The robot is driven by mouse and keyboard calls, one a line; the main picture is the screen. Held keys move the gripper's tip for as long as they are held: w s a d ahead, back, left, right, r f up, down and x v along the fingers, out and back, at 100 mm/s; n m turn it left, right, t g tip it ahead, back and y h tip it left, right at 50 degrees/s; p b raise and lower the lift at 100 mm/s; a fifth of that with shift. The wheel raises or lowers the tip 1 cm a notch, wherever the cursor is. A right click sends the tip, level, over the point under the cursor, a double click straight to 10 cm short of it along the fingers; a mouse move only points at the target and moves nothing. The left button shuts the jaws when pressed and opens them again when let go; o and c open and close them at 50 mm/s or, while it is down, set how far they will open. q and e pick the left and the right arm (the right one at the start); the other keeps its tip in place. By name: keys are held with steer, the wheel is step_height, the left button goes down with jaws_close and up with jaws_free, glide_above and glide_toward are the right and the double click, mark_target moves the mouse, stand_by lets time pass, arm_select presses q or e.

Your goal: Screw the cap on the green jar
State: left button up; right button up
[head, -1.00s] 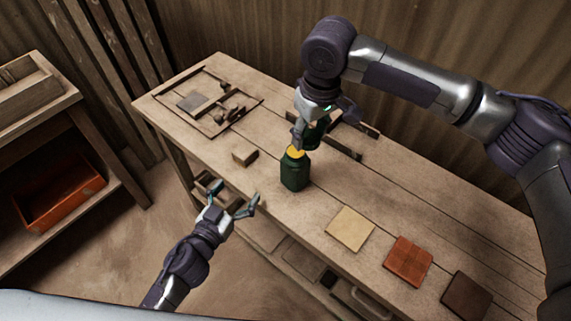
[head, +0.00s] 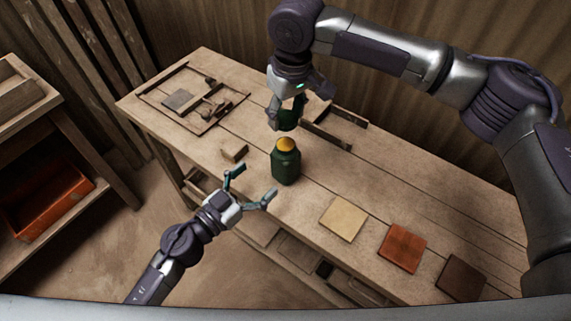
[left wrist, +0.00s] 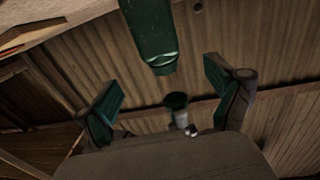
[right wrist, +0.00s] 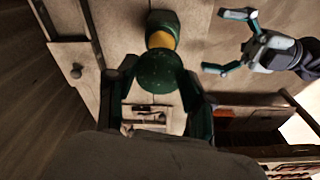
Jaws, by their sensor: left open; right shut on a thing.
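The green jar (head: 286,165) stands upright on the workbench, its yellow top (head: 286,144) showing. My right gripper (head: 287,112) is shut on the dark green cap (head: 289,121), which appears just above or behind the jar's top, apart from it. The right wrist view shows the cap (right wrist: 160,73) between the fingers, with the jar (right wrist: 163,20) and its yellow top beyond. My left gripper (head: 253,184) is open and empty, in front and left of the jar, fingers pointing towards it. The left wrist view shows the jar (left wrist: 150,35) ahead of the open fingers.
A small wooden block (head: 234,151) lies left of the jar. A cream tile (head: 343,219), a red tile (head: 403,247) and a dark brown tile (head: 461,277) lie to the right. A wooden frame (head: 190,104) is at the far left, and dark rails (head: 328,133) lie behind the jar.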

arm_select(q)
steer(key=x, duration=1)
steer(key=shift+w+d, duration=0.1)
jaws_close()
arm_select(e)
glide_above(285, 144)
steer(key=shift+s+d+f, duration=0.15)
steer(key=shift+f, duration=2.4)
steer(key=shift+f, duration=0.85)
steer(key=shift+f, duration=0.6)
